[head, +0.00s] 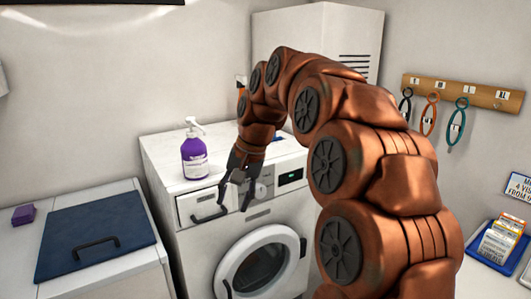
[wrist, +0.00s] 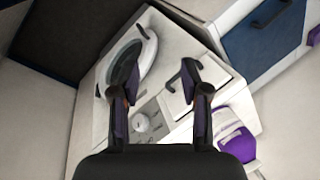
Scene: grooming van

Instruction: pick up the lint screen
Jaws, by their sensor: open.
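No lint screen can be made out for certain. A white front panel with a dark handle (head: 209,214) is at the upper left of the front-loading machine (head: 185,240); whether it belongs to the lint screen I cannot tell. That dark handle also shows in the wrist view (wrist: 186,78), between the fingers and nearer the right one. My gripper (head: 235,203) is open and empty, pointing down in front of the machine's control panel, just right of the handle. In the wrist view its two fingers (wrist: 158,95) stand wide apart, with a round knob (wrist: 141,122) visible between them.
A purple pump bottle (head: 194,158) stands on the machine's top. The round door (head: 258,262) is below. Left is a white cabinet with a blue lid (head: 95,241) and a small purple block (head: 23,215). Collars hang from a wooden rack (head: 462,93); a blue tray (head: 496,255) is lower right.

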